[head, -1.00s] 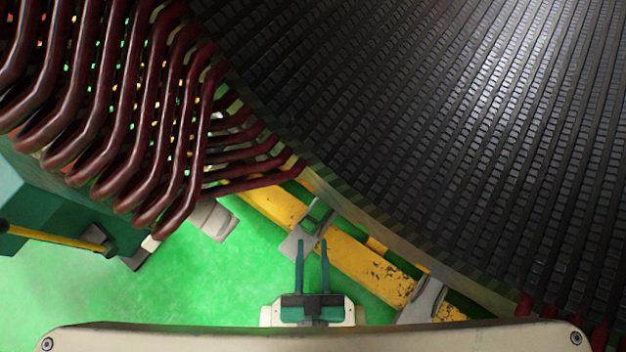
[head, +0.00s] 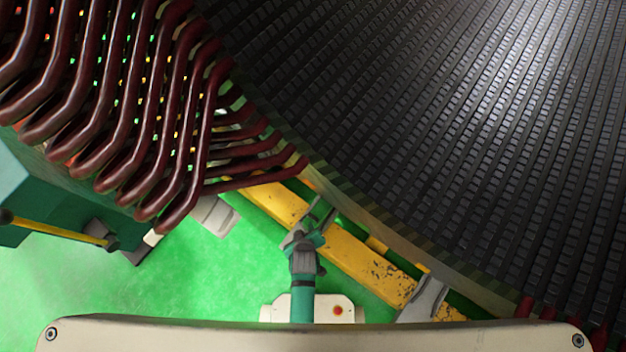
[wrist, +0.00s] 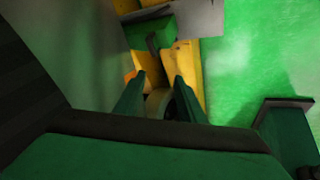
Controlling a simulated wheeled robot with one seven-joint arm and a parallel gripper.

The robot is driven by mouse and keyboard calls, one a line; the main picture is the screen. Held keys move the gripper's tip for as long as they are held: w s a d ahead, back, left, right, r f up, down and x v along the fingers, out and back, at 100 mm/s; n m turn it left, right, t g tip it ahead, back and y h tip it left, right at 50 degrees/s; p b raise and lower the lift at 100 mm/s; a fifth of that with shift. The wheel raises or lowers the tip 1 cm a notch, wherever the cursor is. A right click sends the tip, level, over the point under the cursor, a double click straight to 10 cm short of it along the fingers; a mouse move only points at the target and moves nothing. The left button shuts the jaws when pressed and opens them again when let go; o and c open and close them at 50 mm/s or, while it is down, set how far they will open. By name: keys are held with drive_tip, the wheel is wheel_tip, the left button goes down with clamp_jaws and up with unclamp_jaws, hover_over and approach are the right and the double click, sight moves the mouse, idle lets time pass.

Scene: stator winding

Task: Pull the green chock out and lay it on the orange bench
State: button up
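In the wrist view my gripper (wrist: 159,76) has its two green fingers apart. I see a yellow-orange surface and part of a dark round thing between and under them, with nothing clearly clasped. A green block with a dark handle-like piece, which looks like the green chock (wrist: 140,36), lies ahead of the fingertips on the yellow beam (wrist: 187,60). In the head view my gripper (head: 309,240) is over the yellow beam, near a grey bracket; the chock cannot be made out there. I cannot identify an orange bench in either view.
Dark red coil bars (head: 170,120) hang at the upper left. The dark slotted stator wall (head: 420,130) fills the upper right. A teal cabinet (head: 40,200) with a yellow bar stands at the left. Green floor (head: 200,280) is open at the lower left.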

sight(313, 217)
drive_tip(key=w+d+f+n+g, duration=0.2)
drive_tip(key=w+f+n+g, duration=0.2)
drive_tip(key=w, duration=0.5)
drive_tip(key=shift+d+f+n+g, duration=0.35)
drive_tip(key=shift+f+g, duration=0.3)
drive_tip(key=shift+g, duration=0.45)
drive_tip(key=shift+d+f, duration=0.1)
wheel_tip(313, 217, down, 11)
drive_tip(key=shift+r, duration=0.2)
clamp_jaws()
